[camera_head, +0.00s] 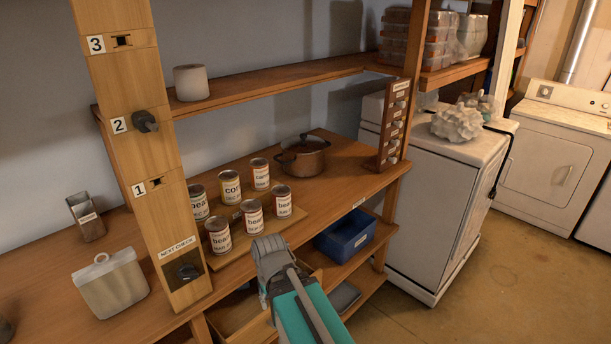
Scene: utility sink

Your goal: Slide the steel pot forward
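A round, brownish metal pot (302,160) with a dark rim stands on the wooden bench (345,172), near the back wall and left of the small drawer tower. It looks coppery rather than steel grey. Small handles seem to show at its sides. My gripper (268,243) is at the lower middle of the view, in front of the bench edge and the cans. It is well apart from the pot, nearer the camera. I see it from behind, and its fingertips are too small and overlapped to tell whether they are open or shut.
Several labelled cans (253,214) stand on a board left of the pot. A numbered wooden post (150,150) rises at left. An upper shelf (270,85) runs above. A blue bin (345,236) sits below. Bench in front of the pot is bare.

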